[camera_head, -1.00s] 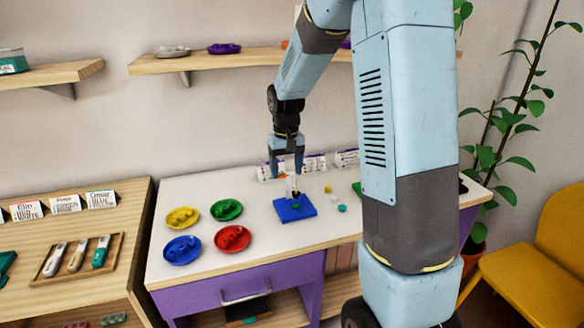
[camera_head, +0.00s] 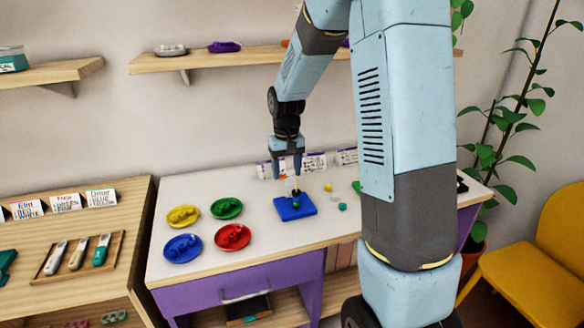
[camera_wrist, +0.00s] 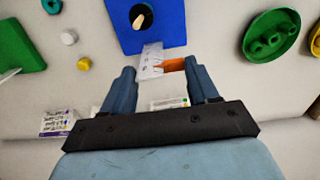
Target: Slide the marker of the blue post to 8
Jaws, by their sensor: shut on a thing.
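The blue post's square base (camera_head: 309,207) stands on the white tabletop, and it also shows at the top of the wrist view (camera_wrist: 170,30). A light peg with a dark bead (camera_wrist: 140,16) rises from it. A white scale card (camera_wrist: 150,62) with small print stands at its edge; I cannot read its numbers. An orange marker (camera_wrist: 174,65) sits beside the card. My gripper (camera_head: 287,177) points down over the post. In the wrist view my gripper (camera_wrist: 159,68) has its fingers either side of the card and marker, shut on the marker. The marker's height on the scale cannot be read.
Yellow (camera_head: 183,216), green (camera_head: 227,208), blue (camera_head: 183,248) and red (camera_head: 232,237) dishes of beads stand left of the post. Loose beads (camera_head: 342,207) lie to its right. Printed cards (camera_head: 314,162) stand behind it.

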